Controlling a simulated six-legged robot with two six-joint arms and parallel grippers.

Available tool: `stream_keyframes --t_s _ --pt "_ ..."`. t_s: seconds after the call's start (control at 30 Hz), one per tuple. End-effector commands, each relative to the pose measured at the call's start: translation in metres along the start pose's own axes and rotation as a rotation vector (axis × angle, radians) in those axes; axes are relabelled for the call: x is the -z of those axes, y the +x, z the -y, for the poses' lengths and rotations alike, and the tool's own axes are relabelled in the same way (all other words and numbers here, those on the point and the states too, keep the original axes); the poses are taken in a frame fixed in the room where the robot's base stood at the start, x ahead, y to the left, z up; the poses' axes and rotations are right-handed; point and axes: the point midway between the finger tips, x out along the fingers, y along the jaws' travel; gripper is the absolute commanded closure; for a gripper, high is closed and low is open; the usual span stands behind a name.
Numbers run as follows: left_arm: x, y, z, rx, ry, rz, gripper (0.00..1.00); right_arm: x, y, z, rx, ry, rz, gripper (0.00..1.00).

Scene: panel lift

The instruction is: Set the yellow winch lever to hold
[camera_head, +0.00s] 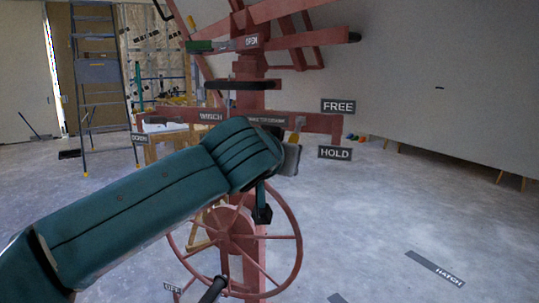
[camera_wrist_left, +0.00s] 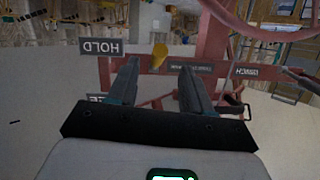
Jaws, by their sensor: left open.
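The yellow winch lever (camera_head: 294,138) hangs down from the right part of the red crossbar, its lower end partly hidden by my left wrist. In the left wrist view, which is upside down, its yellow knob (camera_wrist_left: 159,52) lies between the fingers' lines, about level with the HOLD sign (camera_wrist_left: 101,47). My left gripper (camera_wrist_left: 158,72) is open. I cannot tell whether its fingers reach around the knob or stop short. In the head view the HOLD sign (camera_head: 335,153) is below the FREE sign (camera_head: 338,106). My right gripper is not in view.
A large red spoked wheel (camera_head: 297,237) stands below the crossbar (camera_head: 325,124). A stepladder (camera_head: 97,72) stands at the back left. The floor on the right is mostly clear, with a HATCH label (camera_head: 434,268).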

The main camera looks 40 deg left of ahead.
Motion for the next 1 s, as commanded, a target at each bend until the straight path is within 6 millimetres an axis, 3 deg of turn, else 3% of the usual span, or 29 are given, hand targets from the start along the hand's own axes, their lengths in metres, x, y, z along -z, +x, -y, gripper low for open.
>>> stream_keyframes --t_s 0.03,0.2,0.4,1.0 --pt "0.002 -0.016 0.000 -0.004 0.001 -0.005 0.50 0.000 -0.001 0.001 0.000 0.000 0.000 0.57" --pt "0.002 -0.056 -0.001 -0.005 0.001 -0.004 0.50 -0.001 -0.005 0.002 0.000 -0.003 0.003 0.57" --pt "0.001 -0.082 -0.001 -0.002 0.001 -0.002 0.50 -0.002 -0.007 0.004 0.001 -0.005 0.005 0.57" --pt "0.000 -0.087 0.000 0.000 0.000 -0.001 0.50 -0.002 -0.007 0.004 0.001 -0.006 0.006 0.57"
